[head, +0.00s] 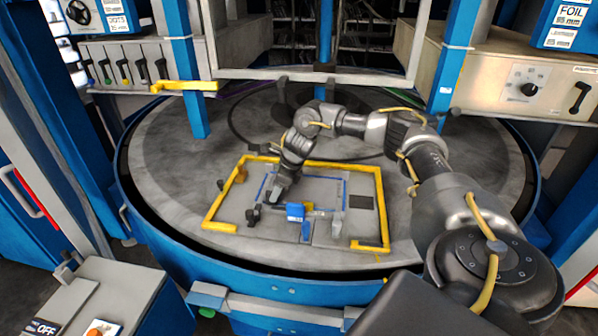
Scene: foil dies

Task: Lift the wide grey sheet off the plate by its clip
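A grey plate (235,212) with a yellow frame around its edge lies on the large round table. A flat grey area edged in blue (322,189) lies on it and looks like the wide sheet; its exact outline is hard to make out. A small blue block (296,211) with a light front, possibly the clip, stands near the sheet's front edge. My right gripper (270,198) reaches down over the left part of the sheet, left of the blue block. Its fingers are dark and small, so their opening and any contact cannot be told. My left gripper is not in view.
The round grey table (170,160) has free room around the plate. Blue posts (188,70) and a pale crossbar (315,75) stand at the back.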

